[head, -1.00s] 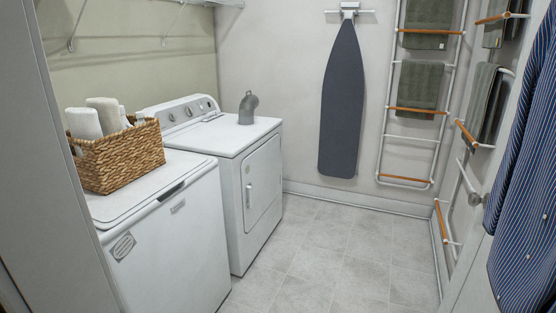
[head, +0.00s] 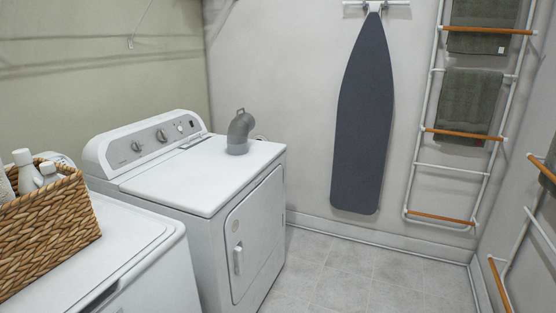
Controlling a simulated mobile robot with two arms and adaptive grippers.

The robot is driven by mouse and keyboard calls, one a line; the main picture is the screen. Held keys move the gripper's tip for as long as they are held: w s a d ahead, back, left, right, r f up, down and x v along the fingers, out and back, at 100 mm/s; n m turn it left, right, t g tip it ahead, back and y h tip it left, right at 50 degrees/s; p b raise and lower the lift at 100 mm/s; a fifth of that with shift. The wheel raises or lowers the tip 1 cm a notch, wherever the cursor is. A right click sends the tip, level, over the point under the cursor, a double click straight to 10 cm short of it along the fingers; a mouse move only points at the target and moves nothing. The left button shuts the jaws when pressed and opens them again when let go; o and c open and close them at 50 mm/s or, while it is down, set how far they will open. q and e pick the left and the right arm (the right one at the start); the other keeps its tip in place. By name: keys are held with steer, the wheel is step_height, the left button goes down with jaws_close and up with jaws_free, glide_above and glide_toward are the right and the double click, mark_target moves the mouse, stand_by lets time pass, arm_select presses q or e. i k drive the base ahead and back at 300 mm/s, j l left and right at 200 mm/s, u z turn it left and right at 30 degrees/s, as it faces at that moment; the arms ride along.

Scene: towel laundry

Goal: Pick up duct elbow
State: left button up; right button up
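The duct elbow (head: 239,133) is a grey bent pipe. It stands upright on the far right part of the white dryer's top (head: 190,178), near the wall. Its upper end bends to the right. Nothing touches it from above or from the sides. Neither of my grippers shows in the head view.
A washer (head: 140,245) stands at the near left, with a wicker basket (head: 50,235) holding bottles on it. An ironing board (head: 362,120) hangs on the back wall. A towel ladder (head: 416,160) leans at the right. The tiled floor (head: 350,270) before the dryer is clear.

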mark_target(239, 127)
steer(key=i+l+u, duration=0.1)
steer(key=i+u, duration=0.3)
steer(key=i, duration=0.15)
steer(key=i+l+u, duration=0.35)
steer(key=i, duration=0.15)
